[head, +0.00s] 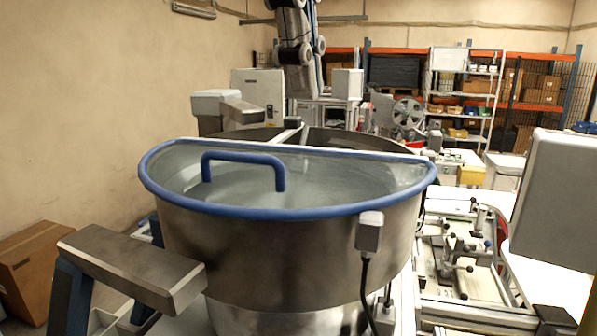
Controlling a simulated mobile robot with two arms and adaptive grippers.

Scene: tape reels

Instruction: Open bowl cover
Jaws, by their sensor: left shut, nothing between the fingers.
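The bowl (290,255) is a large steel drum in the middle of the head view. Its cover (340,180) is a clear, roughly half-round panel with a blue rim, lying flat over the near part of the bowl. A blue bar handle (243,158) stands up from the cover. Behind the cover's straight far edge, a dark rounded section of the bowl shows. My right gripper is out of view.
A grey box-ended arm (130,265) juts out at the near left, and a small grey box with a cable (369,232) sits on the bowl's front. A cardboard box (32,270) stands at the left. Machinery (465,250) fills the right side; shelves stand behind.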

